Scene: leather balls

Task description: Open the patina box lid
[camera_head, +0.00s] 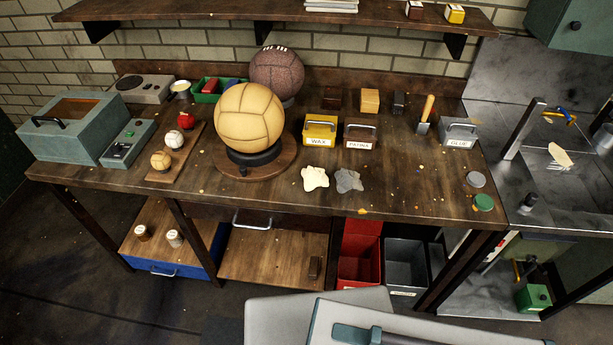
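The patina box (361,137) is a small reddish-brown box with a white "PATINA" label on its front. It stands on the workbench, right of the middle, just right of the yellow wax box (320,131). A silver handle shows at its top, and its lid looks shut. Neither of my grippers is in view.
On the workbench (420,190), a tan ball (249,112) on a round stand is left of the wax box. A light cloth (315,178) and a grey cloth (348,181) lie in front of the boxes. A grey glue box (459,132) and upright brush (426,113) stand right.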

